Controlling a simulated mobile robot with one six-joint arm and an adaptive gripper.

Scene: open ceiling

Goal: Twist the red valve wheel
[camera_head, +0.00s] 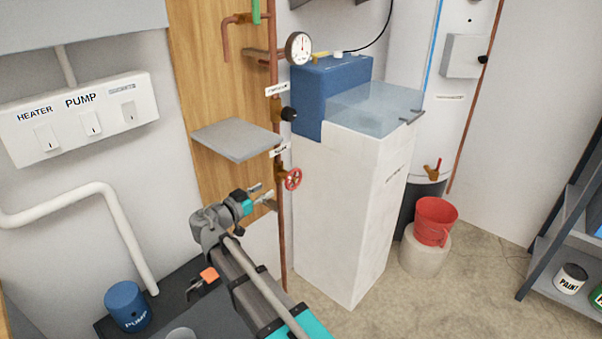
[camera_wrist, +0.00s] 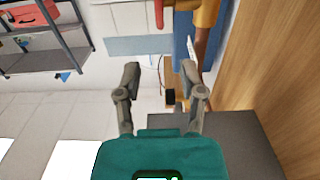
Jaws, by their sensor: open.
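The red valve wheel (camera_head: 293,180) is mounted on a brass valve body on the vertical copper pipe, below the grey wall shelf. In the wrist view, a red piece that looks like part of the wheel (camera_wrist: 158,13) shows at the top edge, beside the brass body (camera_wrist: 206,12). My gripper (camera_head: 262,192) is open and empty, just left of the wheel and pipe in the head view. Its two fingers are spread in the wrist view (camera_wrist: 161,76), and the red piece lies beyond them. I see no contact with the wheel.
The grey shelf (camera_head: 238,139) sticks out above my gripper; it fills the lower right of the wrist view (camera_wrist: 240,140). The copper pipe (camera_head: 282,235) runs down beside the white cabinet (camera_head: 345,200). A red bucket (camera_head: 436,220) stands at right. Floor is free before the cabinet.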

